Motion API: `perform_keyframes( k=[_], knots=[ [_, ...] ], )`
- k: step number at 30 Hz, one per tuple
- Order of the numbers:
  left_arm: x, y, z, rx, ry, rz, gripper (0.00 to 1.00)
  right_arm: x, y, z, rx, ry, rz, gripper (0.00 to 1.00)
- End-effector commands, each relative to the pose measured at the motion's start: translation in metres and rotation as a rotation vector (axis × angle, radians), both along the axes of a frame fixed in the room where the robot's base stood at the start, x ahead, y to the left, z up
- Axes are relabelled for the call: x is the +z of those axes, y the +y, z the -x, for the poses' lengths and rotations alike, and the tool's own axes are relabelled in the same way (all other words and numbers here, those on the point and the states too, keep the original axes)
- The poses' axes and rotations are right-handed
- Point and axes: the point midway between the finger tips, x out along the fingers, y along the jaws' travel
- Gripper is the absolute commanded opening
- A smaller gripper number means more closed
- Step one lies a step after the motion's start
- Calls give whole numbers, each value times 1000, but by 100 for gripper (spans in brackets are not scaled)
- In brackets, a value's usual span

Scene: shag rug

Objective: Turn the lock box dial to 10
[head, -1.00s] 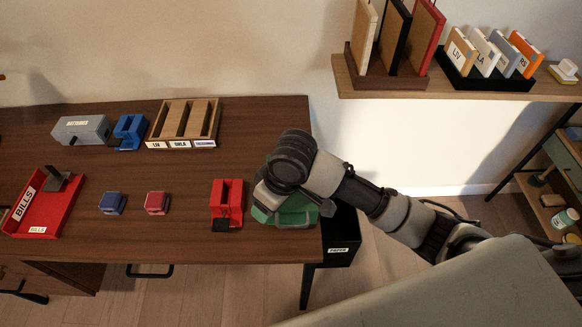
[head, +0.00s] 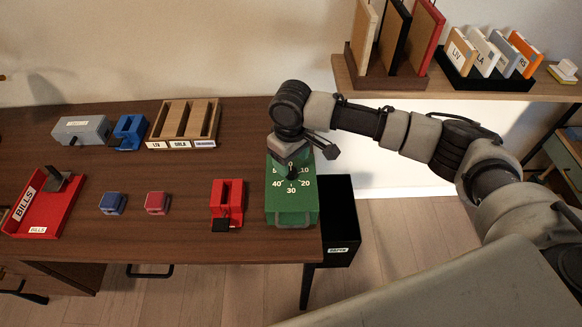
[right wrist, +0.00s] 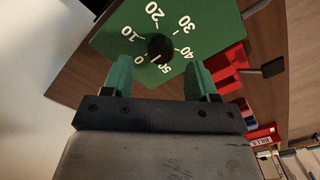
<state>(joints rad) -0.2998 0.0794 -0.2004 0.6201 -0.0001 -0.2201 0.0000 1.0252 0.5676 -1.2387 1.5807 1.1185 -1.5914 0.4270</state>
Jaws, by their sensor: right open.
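The green lock box (head: 291,207) stands at the right end of the brown desk, its numbered face turned up. Its round black dial (head: 292,173) sits in the middle of a ring of white numbers. In the right wrist view the dial (right wrist: 160,47) shows a pale mark pointing between 0 and 50; 10 is to its left. My right gripper (head: 290,155) is over the far edge of the box. In the right wrist view its green-padded fingers (right wrist: 160,76) are open and empty, apart from the dial. My left gripper is not in view.
A red holder (head: 228,203) stands just left of the box. A black paper bin (head: 341,225) is to the right, below the desk edge. Small blue and red blocks, a red bills tray (head: 40,215) and a wooden sorter (head: 186,122) are further left. A shelf (head: 425,90) is at back right.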

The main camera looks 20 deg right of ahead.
Motion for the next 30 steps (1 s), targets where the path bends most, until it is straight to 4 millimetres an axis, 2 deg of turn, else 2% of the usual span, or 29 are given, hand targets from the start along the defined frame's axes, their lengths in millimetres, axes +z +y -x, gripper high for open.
perform_keyframes(
  k=[3, 7, 18, 20, 28, 30],
  knots=[
    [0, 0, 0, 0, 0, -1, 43, -19, 0, 0, 0, 1, 0, 58],
    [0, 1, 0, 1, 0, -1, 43, -33, 0, 0, 1, 0, 0, 58],
    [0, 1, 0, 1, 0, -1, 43, -39, 1, 0, 1, -1, 0, 58],
    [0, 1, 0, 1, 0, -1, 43, -39, 1, 0, 1, -1, 0, 51],
    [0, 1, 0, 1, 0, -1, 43, -38, 0, 0, 2, -1, 0, 10],
    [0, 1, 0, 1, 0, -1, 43, -38, 0, 0, 1, -1, 0, 9]
  ],
)
